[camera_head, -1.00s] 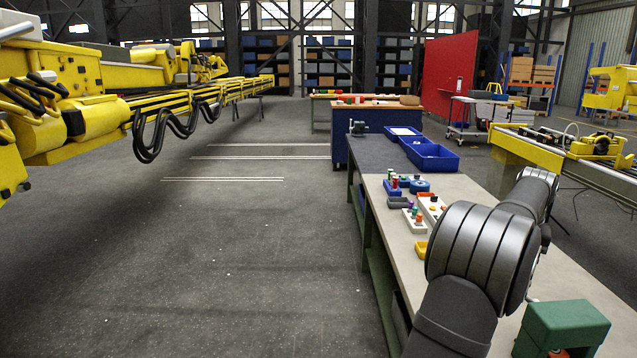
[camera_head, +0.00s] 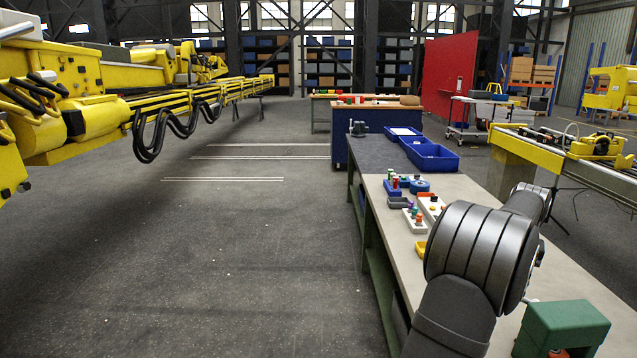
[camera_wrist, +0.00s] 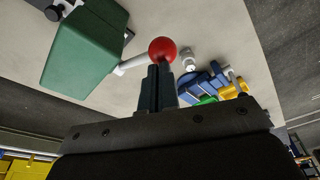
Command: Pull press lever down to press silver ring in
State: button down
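The green press (camera_wrist: 85,45) stands on the bench top at the upper left of the wrist view. It also shows at the lower right of the head view (camera_head: 562,325). Its pale lever arm (camera_wrist: 132,64) reaches to a red ball knob (camera_wrist: 162,50). My gripper (camera_wrist: 160,70) has its two dark fingers close together, with the tips right at the knob's near side. They look shut, with the knob beyond the tips rather than between them; whether they touch it is unclear. My arm hides the gripper in the head view. I cannot make out the silver ring for certain.
A small pale cylindrical piece (camera_wrist: 188,60) is right of the knob. Blue, green and yellow parts (camera_wrist: 208,86) lie further right. In the head view, small coloured parts and holders (camera_head: 415,215) and blue bins (camera_head: 432,157) are further along the bench (camera_head: 460,188).

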jog(key=f, duration=0.1)
jog(key=a+f, duration=0.1)
jog(key=f, duration=0.1)
jog(key=a+f, duration=0.1)
jog(key=shift+f, duration=0.35)
jog(key=shift+d+r, duration=0.2)
jog(key=shift+r, duration=0.45)
jog(key=shift+d+r, duration=0.2)
jog(key=shift+r, duration=0.5)
jog(key=shift+d+r, duration=0.2)
jog(key=shift+r, duration=0.45)
jog(key=shift+d+r, duration=0.45)
jog(key=shift+r, duration=0.2)
jog(key=shift+d+r, duration=0.4)
jog(key=shift+r, duration=0.25)
notch_tip(320, 180, up, 5)
jog(key=shift+r, duration=0.1)
jog(key=shift+f, duration=2.55)
